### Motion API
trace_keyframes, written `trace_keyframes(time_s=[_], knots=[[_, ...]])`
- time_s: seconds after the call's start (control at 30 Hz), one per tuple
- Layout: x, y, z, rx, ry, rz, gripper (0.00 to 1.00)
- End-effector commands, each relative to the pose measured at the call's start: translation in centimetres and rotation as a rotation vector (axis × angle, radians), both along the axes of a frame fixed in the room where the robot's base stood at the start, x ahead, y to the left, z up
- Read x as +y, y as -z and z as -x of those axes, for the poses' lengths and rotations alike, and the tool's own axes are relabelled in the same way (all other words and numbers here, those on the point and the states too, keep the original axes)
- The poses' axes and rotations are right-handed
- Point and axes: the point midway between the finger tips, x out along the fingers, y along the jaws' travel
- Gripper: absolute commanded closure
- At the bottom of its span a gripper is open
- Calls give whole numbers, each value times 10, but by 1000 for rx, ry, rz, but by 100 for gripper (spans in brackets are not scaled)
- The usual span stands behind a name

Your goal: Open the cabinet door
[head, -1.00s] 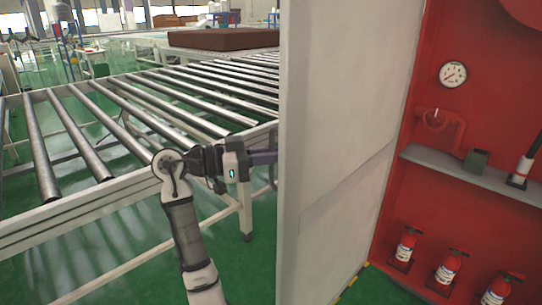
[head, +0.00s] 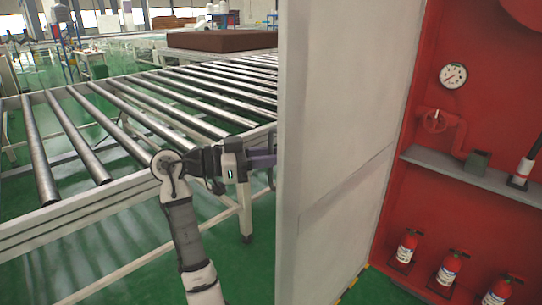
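The cabinet door (head: 335,150) is a tall pale panel standing swung out to the left of the red cabinet interior (head: 410,190), which is exposed. My gripper (head: 264,160) is at the door's left edge. Its fingertips pass behind that edge, so I cannot see whether they are open, shut or touching the door.
Inside the cabinet are a gauge (head: 453,76), a red valve pipe (head: 440,127), a grey shelf (head: 470,178) and small extinguishers (head: 449,268). A roller conveyor (head: 130,110) with a brown mattress (head: 222,40) lies left of the door. Green floor shows below.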

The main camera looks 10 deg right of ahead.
Motion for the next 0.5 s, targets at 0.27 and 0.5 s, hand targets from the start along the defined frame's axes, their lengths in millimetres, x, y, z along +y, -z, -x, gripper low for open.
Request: trace_keyframes(time_s=[0.27,0.5], knots=[[27,1,2,0,-4,2,75],[83,1,7,0,-4,1,75]])
